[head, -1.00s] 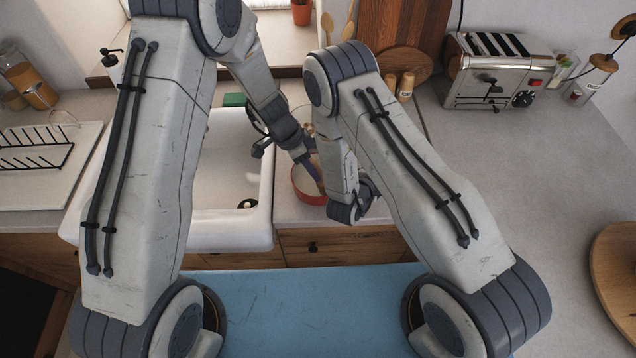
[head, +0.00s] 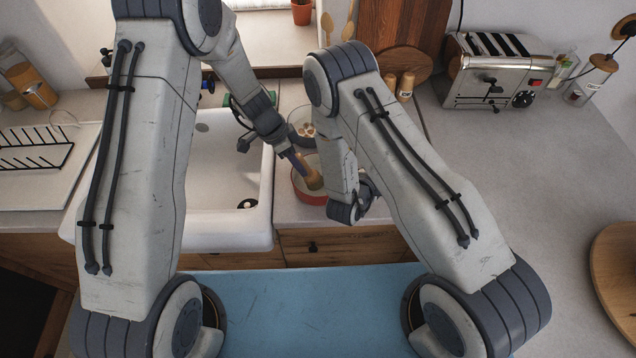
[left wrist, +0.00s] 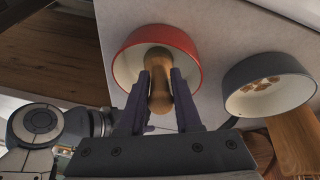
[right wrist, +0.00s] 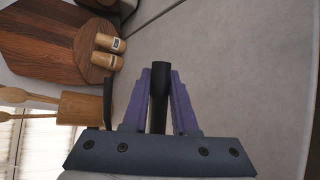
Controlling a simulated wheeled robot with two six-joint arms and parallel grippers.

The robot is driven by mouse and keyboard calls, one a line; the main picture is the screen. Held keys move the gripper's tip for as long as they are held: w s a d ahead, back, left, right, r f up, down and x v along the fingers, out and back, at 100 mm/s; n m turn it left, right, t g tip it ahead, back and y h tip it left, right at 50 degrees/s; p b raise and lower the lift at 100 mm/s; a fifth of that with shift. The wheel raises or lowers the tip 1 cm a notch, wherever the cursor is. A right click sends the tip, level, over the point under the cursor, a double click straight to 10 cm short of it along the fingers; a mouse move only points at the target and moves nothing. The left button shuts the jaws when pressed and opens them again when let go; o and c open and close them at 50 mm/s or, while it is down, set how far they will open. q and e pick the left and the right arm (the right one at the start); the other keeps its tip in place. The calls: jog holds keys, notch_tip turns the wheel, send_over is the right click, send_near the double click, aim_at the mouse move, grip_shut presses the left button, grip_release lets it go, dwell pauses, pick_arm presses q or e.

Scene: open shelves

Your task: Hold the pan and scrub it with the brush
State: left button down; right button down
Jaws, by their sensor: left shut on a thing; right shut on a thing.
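The pan (head: 308,197), red outside and pale inside, is at the counter's front edge right of the sink. It also shows in the left wrist view (left wrist: 192,60). My left gripper (head: 296,161) is shut on the wooden brush (head: 315,180), whose head is down inside the pan; the brush also shows between the fingers in the left wrist view (left wrist: 159,92). Whether its head touches the pan floor is unclear. My right gripper (right wrist: 160,85) is shut on the pan's black handle (right wrist: 159,100). In the head view my right arm mostly hides that grip.
A dark grey bowl (left wrist: 240,100) with brown pieces inside stands just behind the pan. The white sink (head: 225,225) is to the left. Wooden boards (head: 395,35), two small shakers (head: 405,88) and a toaster (head: 490,75) stand at the back. The right counter (head: 530,170) is mostly clear.

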pick_arm(q)
jog(key=shift+w+d, duration=0.25)
jog(key=shift+w, duration=0.35)
jog(key=shift+w+d, duration=0.25)
jog(key=shift+w, duration=0.3)
jog(key=shift+d, duration=1.25)
jog(key=shift+s+d, duration=0.3)
jog(key=shift+s, duration=0.25)
jog(key=shift+s+d, duration=0.3)
jog(key=shift+s, duration=0.2)
jog(key=shift+w+a, duration=0.65)
jog(key=shift+w, duration=0.35)
jog(key=shift+a, duration=1.2)
jog(key=shift+s+a, duration=0.3)
jog(key=shift+s, duration=0.2)
jog(key=shift+s+a, duration=0.3)
jog(key=shift+s, duration=0.2)
jog(key=shift+s+d, duration=0.35)
jog(key=shift+s, duration=0.2)
jog(key=shift+s+d, duration=0.3)
jog(key=shift+s, duration=0.2)
jog(key=shift+d, duration=1.2)
jog(key=shift+w+d, duration=0.3)
jog(key=shift+w, duration=0.25)
jog(key=shift+w+d, duration=0.3)
jog(key=shift+w, duration=0.2)
jog(key=shift+s+a, duration=0.7)
jog(key=shift+s, duration=0.35)
jog(key=shift+a, duration=0.1)
